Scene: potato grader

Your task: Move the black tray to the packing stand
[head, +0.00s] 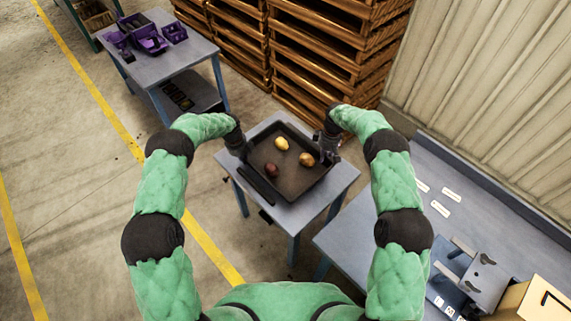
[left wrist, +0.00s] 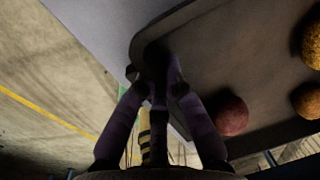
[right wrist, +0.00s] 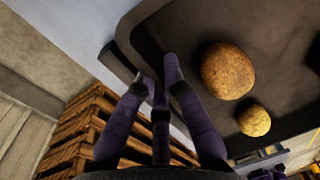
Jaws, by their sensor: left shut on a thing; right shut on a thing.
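The black tray (head: 290,184) is at the small blue-grey table in the middle of the head view. It holds a yellow potato (head: 281,143), a brown potato (head: 306,159) and a red potato (head: 271,170). My left gripper (head: 243,152) is shut on the tray's left side; its fingers straddle the rim in the left wrist view (left wrist: 160,65). My right gripper (head: 328,150) is shut on the tray's right side, with its fingers at the rim in the right wrist view (right wrist: 157,80). I cannot tell whether the tray touches the tabletop.
The small table (head: 338,179) is under the tray. A table with purple bins (head: 148,40) stands at the back left. Stacked wooden crates (head: 315,60) rise behind. A long bench (head: 440,205) with labels and a metal device (head: 486,280) is at right. Floor at left is open.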

